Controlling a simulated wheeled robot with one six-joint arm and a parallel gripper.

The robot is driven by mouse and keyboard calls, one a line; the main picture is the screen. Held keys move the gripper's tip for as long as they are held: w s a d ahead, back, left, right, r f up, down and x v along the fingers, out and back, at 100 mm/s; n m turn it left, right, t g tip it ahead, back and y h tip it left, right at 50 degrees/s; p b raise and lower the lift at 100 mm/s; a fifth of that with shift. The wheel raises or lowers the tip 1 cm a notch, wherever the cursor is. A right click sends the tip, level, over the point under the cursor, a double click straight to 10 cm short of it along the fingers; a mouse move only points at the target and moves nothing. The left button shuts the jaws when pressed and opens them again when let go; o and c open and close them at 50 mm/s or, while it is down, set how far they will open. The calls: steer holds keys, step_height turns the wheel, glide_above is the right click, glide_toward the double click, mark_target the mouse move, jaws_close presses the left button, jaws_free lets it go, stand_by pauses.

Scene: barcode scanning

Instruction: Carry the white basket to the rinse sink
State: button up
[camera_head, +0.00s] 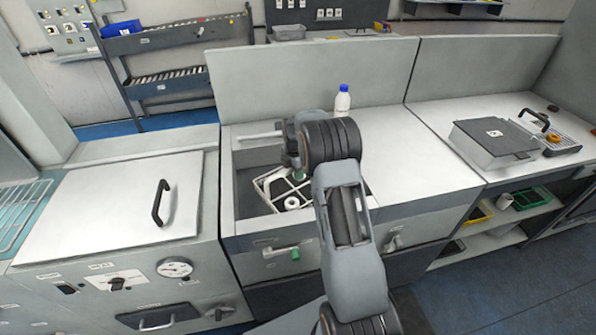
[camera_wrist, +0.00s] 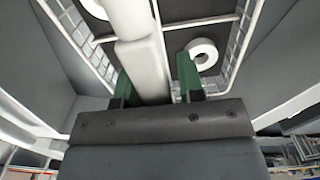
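The white basket (camera_head: 262,186) sits in the open sink basin (camera_head: 246,196) at the centre of the head view, partly hidden by my arm. In the wrist view its white wire wall (camera_wrist: 238,45) and dividers show below my gripper. A white ring (camera_wrist: 202,52) lies in one compartment. A thick white handle bar (camera_wrist: 143,62) runs between the two green fingertips. My gripper (camera_wrist: 157,84) is at the basket, with its fingers apart on either side of the bar. A narrow gap shows between the bar and the right finger.
A white bottle with a blue cap (camera_head: 342,100) stands behind my arm on the counter. A closed lid with a black handle (camera_head: 161,203) is left of the basin. A grey box (camera_head: 492,142) sits on the right counter. The counter between is clear.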

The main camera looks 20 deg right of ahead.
steer(key=shift+o, duration=0.7)
steer(key=shift+r, duration=0.1)
steer(key=shift+r, duration=0.25)
step_height(320, 180, up, 11)
steer(key=shift+r, duration=0.1)
steer(key=s+a+r+m+t, duration=0.1)
steer(key=s+a+r+m, duration=0.2)
steer(key=s+a+m, duration=0.35)
steer(key=s+a+r+m+t, duration=0.2)
steer(key=s+a+r+m, duration=0.15)
steer(key=s+m, duration=0.6)
steer(key=s+a+f+m, duration=0.1)
steer(key=s+m, duration=0.3)
steer(key=s, duration=0.6)
steer(key=shift+s+a+f+t, duration=0.3)
steer(key=shift+f+t, duration=0.1)
steer(key=shift+f, duration=0.5)
